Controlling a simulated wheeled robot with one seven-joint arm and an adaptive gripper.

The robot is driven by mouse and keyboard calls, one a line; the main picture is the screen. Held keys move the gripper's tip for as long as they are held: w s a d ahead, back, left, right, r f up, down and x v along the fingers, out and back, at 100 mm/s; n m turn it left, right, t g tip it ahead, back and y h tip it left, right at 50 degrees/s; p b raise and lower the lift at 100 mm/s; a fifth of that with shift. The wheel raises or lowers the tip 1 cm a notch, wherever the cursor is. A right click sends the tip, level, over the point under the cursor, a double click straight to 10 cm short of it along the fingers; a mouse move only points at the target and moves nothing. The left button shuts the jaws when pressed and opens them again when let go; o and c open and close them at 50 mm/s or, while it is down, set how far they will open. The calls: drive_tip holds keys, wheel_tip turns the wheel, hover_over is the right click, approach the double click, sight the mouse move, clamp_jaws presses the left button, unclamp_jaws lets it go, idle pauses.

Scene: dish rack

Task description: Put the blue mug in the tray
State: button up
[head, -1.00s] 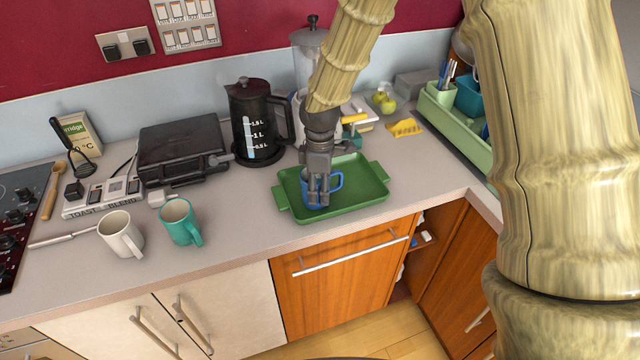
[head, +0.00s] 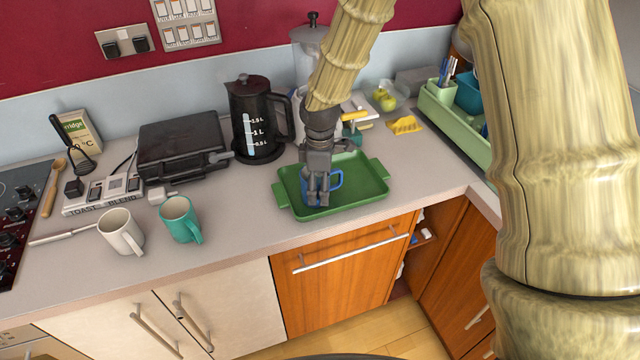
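The blue mug (head: 336,180) is inside the green tray (head: 362,194), toward its left half, with its handle to the right. It looks upright and appears to rest on the tray floor. My gripper (head: 318,201) points down at the mug, and its fingers cover much of the mug's near side. The fingers look slightly apart with blue showing between them. Whether they press on the mug is not clear from this view.
A teal mug (head: 180,219) and a white mug (head: 121,232) stand left on the counter. A dark kettle (head: 257,120) stands behind the tray. A green dish rack (head: 455,128) is at the right. The tray's right half is bare.

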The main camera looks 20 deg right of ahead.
wheel_tip(320, 180, up, 12)
idle(0.8)
idle(0.3)
clamp_jaws()
idle(0.3)
drive_tip(key=shift+r, duration=0.1)
idle(0.9)
wheel_tip(320, 180, up, 12)
drive_tip(key=p, duration=1)
idle(0.9)
idle(0.3)
